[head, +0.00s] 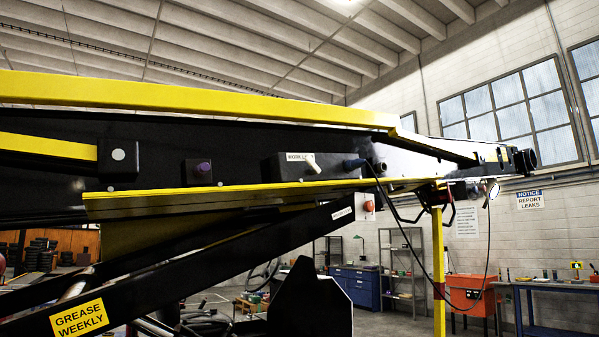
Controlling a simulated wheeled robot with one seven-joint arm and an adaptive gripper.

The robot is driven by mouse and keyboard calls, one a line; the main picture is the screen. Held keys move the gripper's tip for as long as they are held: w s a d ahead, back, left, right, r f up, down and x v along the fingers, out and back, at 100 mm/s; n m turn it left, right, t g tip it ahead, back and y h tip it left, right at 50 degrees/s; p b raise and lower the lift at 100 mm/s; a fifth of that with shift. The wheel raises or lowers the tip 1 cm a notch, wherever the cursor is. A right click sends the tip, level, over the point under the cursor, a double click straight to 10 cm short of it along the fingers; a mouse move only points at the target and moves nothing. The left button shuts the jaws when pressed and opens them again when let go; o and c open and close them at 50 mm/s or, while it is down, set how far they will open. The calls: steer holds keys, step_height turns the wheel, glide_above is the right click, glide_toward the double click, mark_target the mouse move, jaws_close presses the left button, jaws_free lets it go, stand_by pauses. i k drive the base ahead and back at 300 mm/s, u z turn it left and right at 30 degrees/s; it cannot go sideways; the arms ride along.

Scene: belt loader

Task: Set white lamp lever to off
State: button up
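The white lever (311,163) sticks out from the face of a black control box (282,167) on the side of the belt loader's boom. It looks tilted, with its outer end lower and to the right; which setting this is, I cannot tell. A white label (297,157) starting with "WORK" lies just left of the lever and is partly covered by it. A small round lamp (491,189) hangs near the boom's right end; whether it is lit is unclear. My gripper is not in view.
A purple knob (204,167) is farther left. A yellow ledge (230,192) runs just below the box, and a yellow rail (200,98) above. A yellow post (438,270) stands at right.

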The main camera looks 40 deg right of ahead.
mark_target(316, 170)
steer(key=z, duration=3.2)
steer(key=k, duration=1)
steer(key=u, duration=0.65)
steer(key=i, duration=1.15)
